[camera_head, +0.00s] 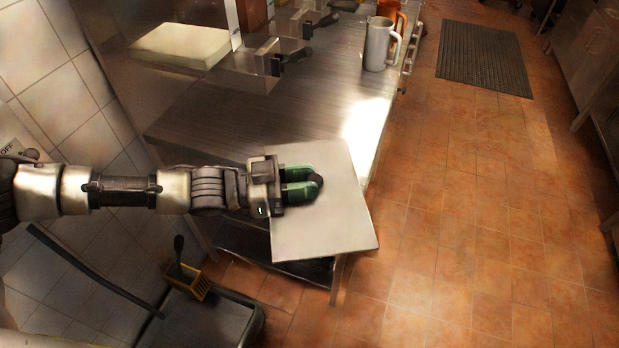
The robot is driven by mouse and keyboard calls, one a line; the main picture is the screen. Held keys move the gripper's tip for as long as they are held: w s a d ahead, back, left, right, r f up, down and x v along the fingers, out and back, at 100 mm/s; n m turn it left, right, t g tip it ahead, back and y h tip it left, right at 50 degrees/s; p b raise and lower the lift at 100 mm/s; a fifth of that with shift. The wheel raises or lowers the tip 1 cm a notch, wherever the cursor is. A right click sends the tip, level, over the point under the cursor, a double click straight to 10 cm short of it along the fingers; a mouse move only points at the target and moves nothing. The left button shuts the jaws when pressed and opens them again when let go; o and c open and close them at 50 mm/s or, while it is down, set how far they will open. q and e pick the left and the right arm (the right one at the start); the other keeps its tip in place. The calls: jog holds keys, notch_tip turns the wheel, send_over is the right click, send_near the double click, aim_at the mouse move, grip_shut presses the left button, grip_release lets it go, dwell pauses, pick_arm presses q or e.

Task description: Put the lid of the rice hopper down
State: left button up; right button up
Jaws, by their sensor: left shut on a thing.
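A flat, pale metal lid (334,225) lies under my left gripper in the head view, at the near end of the steel counter. It has a small dark knob (317,182) near its middle. My left gripper (316,181), with green fingers, comes in from the left and is shut on the lid's knob. The lid looks roughly level and reaches past the counter's near corner. The rice hopper is not clearly visible, and I cannot tell whether the lid rests on anything. My right gripper is not in view.
The steel counter (220,130) carries a white mug (379,45), an orange mug (389,12) and a white block (180,45) farther back. Tiled floor lies open at right, with a dark mat (484,58).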

pick_arm(q)
jog(key=shift+s+a+m+g, duration=0.15)
jog(key=shift+a+m+g, duration=0.2)
jog(key=shift+g, duration=0.3)
jog(key=shift+s+a+m+g, duration=0.1)
jog(key=shift+a+m+g, duration=0.1)
jog(key=shift+m+g, duration=0.35)
